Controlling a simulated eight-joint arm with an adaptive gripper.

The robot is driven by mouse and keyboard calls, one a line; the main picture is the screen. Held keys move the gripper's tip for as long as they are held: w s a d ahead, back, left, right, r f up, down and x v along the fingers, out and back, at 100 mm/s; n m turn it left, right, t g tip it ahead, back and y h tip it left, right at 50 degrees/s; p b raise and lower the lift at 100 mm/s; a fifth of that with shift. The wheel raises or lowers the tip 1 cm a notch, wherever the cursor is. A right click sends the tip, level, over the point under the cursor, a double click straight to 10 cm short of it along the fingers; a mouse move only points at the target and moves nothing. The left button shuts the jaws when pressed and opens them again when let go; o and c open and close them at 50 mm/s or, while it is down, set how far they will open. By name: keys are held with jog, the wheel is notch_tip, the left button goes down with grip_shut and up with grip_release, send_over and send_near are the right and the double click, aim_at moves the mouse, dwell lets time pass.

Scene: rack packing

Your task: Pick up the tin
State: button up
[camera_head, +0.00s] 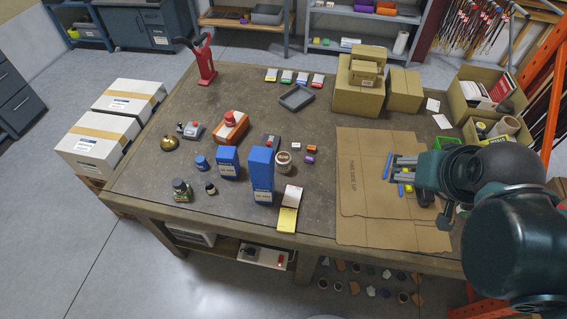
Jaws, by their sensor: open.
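Several things on the workbench (330,115) could be the tin, and I cannot tell which it is. A tall blue box-shaped container (262,176) stands near the front middle, with a shorter blue one (228,163) to its left. A round container with a pale band (283,160) stands just right of the tall one. A small blue round container (201,163) sits further left. My gripper (396,169) is open at the right, over the flattened cardboard (365,205), well apart from these containers. My arm hides part of the bench's right side.
An orange box-shaped thing (231,128), a dark jar (181,190) and a brass bell-like thing (168,142) stand at the left. A yellow pad (287,220) lies at the front. Cardboard boxes (358,96) stand at the back right.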

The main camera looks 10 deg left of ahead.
jog(key=w, duration=0.1)
jog(key=m+g, duration=0.7)
jog(key=m, duration=1.1)
send_over(284, 157)
jog(key=f, duration=2.3)
jog(key=shift+w+d+f, duration=0.1)
jog(key=shift+d+f, duration=0.05)
jog(key=shift+d, duration=0.15)
jog(key=shift+a+f, duration=0.3)
jog(key=shift+f, duration=0.1)
jog(key=shift+f, duration=0.1)
jog(key=shift+f+b, duration=0.4)
jog(key=shift+f, duration=0.8)
